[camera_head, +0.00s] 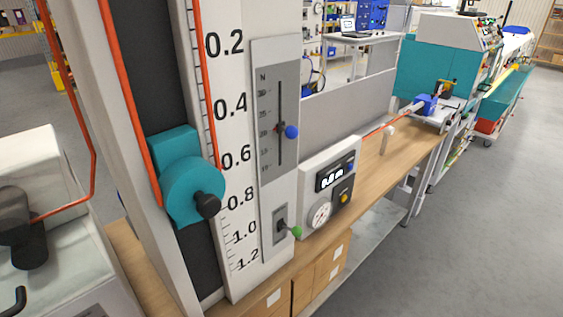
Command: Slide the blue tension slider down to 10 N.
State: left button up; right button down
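The tension slider has a round blue knob (291,132) on a dark vertical slot. The slot is in a grey panel (275,55) marked N at the top. The knob stands near the middle of the slot, above the bottom mark. The scale numbers beside the slot are too small to read surely. Neither of my grippers shows in the head view, and nothing is touching the knob.
Below is a green-tipped lever (296,232). A white meter box (313,185) with display and dial stands to the right on a wooden bench (408,160). A teal carriage (188,190) with a black knob is at left. Open floor lies at right.

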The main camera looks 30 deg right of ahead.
aim_at(291, 132)
jog(key=z, duration=0.85)
jog(key=k, duration=1.3)
jog(key=u, duration=0.8)
jog(key=i, duration=1)
jog(key=z, duration=0.05)
